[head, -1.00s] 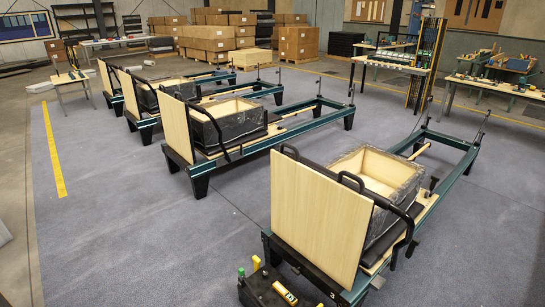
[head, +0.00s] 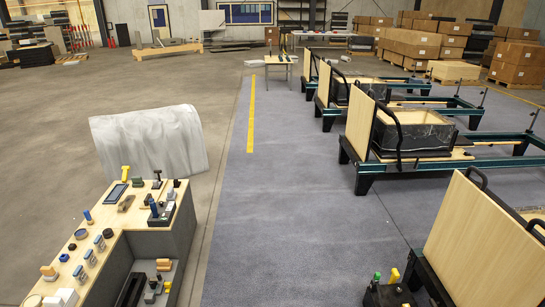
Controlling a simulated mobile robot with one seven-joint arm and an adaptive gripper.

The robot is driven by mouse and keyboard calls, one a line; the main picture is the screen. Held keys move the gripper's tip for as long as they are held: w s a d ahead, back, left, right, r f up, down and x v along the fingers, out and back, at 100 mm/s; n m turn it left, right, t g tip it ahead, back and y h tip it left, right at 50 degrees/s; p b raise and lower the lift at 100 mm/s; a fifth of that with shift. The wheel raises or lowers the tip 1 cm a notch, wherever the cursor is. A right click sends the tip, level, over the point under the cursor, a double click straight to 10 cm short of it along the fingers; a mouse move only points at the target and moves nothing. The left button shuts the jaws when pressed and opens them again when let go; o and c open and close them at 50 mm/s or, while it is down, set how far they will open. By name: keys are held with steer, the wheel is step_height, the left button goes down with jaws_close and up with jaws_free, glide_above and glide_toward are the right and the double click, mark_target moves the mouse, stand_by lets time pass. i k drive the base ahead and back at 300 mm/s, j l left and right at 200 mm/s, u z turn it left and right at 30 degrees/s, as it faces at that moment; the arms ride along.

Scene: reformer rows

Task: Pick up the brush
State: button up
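I cannot single out the brush for certain; the tools in view are small. A wooden-topped bench (head: 101,268) at lower left holds several small tools and parts. Among them are a yellow-topped tool (head: 126,172), a blue-handled item (head: 88,217), a brownish block-like item (head: 126,203) and an orange-tan item (head: 49,272). Any of these may or may not be the brush. My gripper is not in view.
Reformer frames with upright wooden boards (head: 476,248) stand in a row on the right. A black caddy (head: 383,296) with green and yellow items sits at the bottom right. A grey-white draped sheet (head: 150,142) stands behind the bench. The blue-grey floor strip (head: 290,220) between is clear.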

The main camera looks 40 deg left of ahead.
mark_target(90, 220)
steer(key=j+u, duration=0.1)
steer(key=u, duration=0.3)
steer(key=j+u, duration=0.1)
steer(key=u, duration=0.3)
steer(key=i+u, duration=0.1)
steer(key=u, duration=0.35)
steer(key=i+j+u, duration=0.15)
steer(key=u, duration=0.2)
steer(key=i+j+u, duration=0.15)
steer(key=u, duration=0.25)
steer(key=i+u, duration=0.15)
steer(key=u, duration=0.2)
steer(key=i+l+u, duration=0.1)
steer(key=i+u, duration=0.4)
steer(key=i, duration=0.5)
steer(key=i+z, duration=0.25)
steer(key=k+z, duration=0.1)
steer(key=z, duration=4.6)
